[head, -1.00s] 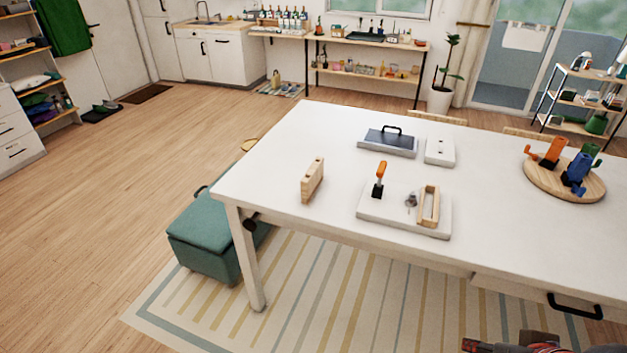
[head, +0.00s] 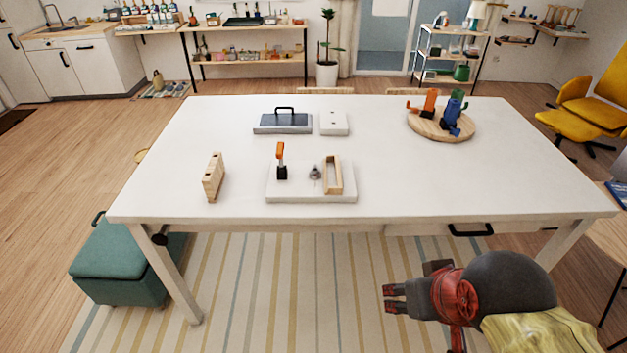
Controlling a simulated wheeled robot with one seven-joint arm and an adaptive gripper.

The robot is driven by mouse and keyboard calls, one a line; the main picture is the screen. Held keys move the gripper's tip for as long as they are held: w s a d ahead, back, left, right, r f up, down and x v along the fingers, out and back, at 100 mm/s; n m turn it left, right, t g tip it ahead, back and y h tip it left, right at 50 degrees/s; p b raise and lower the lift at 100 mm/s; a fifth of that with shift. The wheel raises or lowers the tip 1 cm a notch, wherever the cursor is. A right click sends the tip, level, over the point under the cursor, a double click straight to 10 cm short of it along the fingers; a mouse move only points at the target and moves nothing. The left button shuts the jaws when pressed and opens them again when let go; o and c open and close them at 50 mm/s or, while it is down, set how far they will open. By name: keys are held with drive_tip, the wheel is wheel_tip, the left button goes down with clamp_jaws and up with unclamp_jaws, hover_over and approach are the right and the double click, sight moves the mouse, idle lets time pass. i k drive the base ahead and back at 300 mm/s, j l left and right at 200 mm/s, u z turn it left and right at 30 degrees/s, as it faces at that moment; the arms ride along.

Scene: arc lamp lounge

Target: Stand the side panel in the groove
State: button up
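A light wooden panel-like piece (head: 213,178) stands upright on the left of the white table. I cannot tell for sure whether it is the side panel. A white base board (head: 310,196) lies near the table's front edge. It carries an orange-handled clamp (head: 281,160), a small grey metal part (head: 315,173) and a light wooden frame-like piece (head: 333,174). No groove can be made out at this size. My gripper (head: 395,298) is low in front of the table, over the striped rug, well apart from these pieces. Its dark fingers hold nothing visible; their opening is unclear.
On the white table (head: 400,185), a grey plate with a black handle (head: 283,124) and a white block (head: 333,124) lie farther back. A round wooden board (head: 440,132) with orange, blue and green items is at right. A teal storage box (head: 117,262) stands by the left leg.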

sight(293, 183)
drive_tip(key=i+j, duration=0.4)
drive_tip(key=i, duration=0.15)
drive_tip(key=i+j, duration=0.4)
drive_tip(key=i, duration=0.15)
drive_tip(key=i+j, duration=0.35)
drive_tip(key=i, duration=0.2)
